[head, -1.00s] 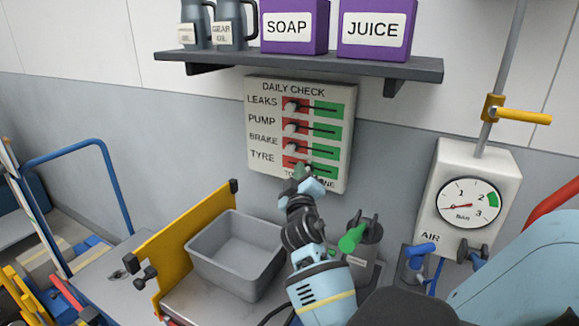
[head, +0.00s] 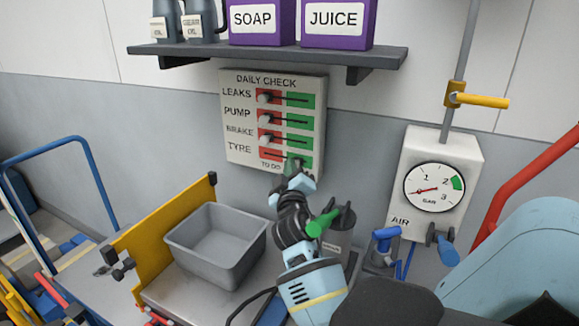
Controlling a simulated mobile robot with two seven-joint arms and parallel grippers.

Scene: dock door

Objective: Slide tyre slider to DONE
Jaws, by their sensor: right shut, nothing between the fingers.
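The DAILY CHECK panel (head: 232,151) hangs on the wall under the shelf, with LEAKS, PUMP, BRAKE and TYRE rows, each running from a red left part to a green right part. The LEAKS (head: 264,97), PUMP (head: 264,115) and BRAKE (head: 264,132) knobs sit at the red left ends. In the TYRE row no knob shows at the red end. My right gripper (head: 294,167) is shut, with its tips at the TYRE row's green part. It covers the tyre slider's knob and most of the DONE label. Whether it touches the knob cannot be seen. My left gripper is out of view.
A dark shelf (head: 270,57) with purple SOAP and JUICE boxes juts out above the panel. A grey bin (head: 215,245) stands below it, beside a yellow plate (head: 160,235).

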